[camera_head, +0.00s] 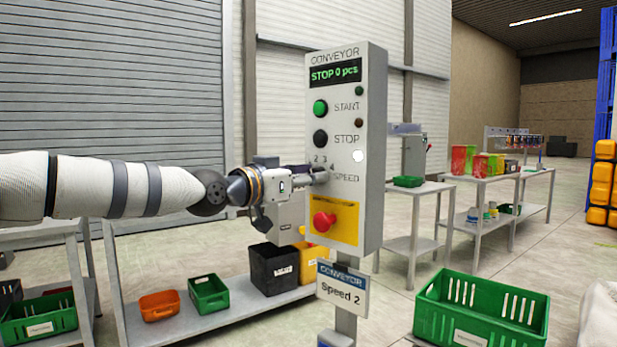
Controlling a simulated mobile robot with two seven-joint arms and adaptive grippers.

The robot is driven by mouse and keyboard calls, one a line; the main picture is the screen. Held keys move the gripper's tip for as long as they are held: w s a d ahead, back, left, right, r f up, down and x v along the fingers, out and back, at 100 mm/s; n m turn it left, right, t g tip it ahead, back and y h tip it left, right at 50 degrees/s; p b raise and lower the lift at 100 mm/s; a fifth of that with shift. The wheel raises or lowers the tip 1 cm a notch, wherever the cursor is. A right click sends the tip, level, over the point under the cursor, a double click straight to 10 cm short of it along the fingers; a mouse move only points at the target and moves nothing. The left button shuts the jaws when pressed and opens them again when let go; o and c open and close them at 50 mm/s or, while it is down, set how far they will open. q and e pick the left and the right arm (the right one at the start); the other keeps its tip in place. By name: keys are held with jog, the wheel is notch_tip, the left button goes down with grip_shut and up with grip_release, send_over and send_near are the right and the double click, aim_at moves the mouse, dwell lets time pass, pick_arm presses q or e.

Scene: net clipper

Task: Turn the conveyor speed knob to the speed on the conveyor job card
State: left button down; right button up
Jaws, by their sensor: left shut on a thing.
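The grey conveyor control box (374,150) stands upright on a post, its display reading "STOP 0 pcs". Below its green start button (320,107) and black stop button (320,138) is the speed dial, with the numbers 2, 3 and 4 showing. My left gripper (319,175) comes in from the left and is shut on the speed knob. The fingers hide the knob, so I cannot tell where it points. The conveyor job card (342,290) under the box reads "Speed 2". My right gripper is not in view.
A red emergency button (324,221) on a yellow plate sits just below the gripper. A low bench (140,325) with bins stands behind to the left. A green crate (428,318) is at the front right. Tables with coloured bins stand further back right.

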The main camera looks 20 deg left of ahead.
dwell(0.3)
pick_arm(q)
jog(key=c, duration=1.3)
grip_release()
jog(key=v, duration=0.7)
jog(key=shift+s+a, duration=0.15)
jog(key=shift+s, duration=0.05)
